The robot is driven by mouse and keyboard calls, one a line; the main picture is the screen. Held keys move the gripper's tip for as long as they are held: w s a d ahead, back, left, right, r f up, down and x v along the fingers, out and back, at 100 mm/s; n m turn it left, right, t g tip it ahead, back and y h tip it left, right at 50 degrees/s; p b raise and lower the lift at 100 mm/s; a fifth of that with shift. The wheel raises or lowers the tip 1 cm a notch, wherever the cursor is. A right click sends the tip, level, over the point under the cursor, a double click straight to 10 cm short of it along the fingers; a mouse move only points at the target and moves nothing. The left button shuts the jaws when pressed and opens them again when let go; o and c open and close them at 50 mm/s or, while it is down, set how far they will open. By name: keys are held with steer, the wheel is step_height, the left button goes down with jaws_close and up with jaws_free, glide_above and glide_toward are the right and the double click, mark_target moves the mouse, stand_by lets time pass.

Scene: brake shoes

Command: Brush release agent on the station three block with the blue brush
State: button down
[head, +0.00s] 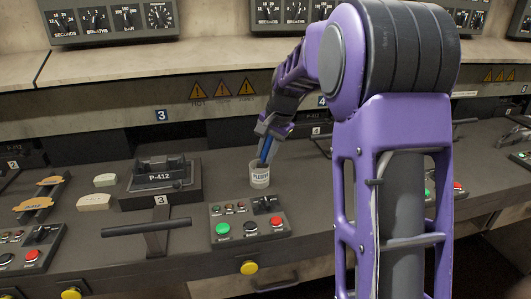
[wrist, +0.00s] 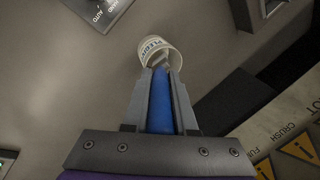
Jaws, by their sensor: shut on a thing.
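My gripper (head: 274,125) is shut on the blue brush (head: 266,147) above the bench. The brush's blue handle (wrist: 160,105) lies between the fingers in the wrist view. Its lower end reaches into a white pot (head: 259,175) with dark lettering; the bristles are mostly hidden inside. The pot also shows in the wrist view (wrist: 151,46). The station three block (head: 160,178), a dark block marked P-412, sits left of the pot, behind a plate numbered 3. My gripper is to the right of this block and apart from it.
A control box (head: 250,224) with green and red buttons stands in front of the pot. A T-shaped handle (head: 147,228) lies before the block. Two pale pieces (head: 94,201) lie left of it. Hot and crush warning signs (head: 221,90) line the panel behind.

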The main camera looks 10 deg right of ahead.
steer(key=shift+r+p, duration=2.2)
steer(key=shift+r, duration=0.8)
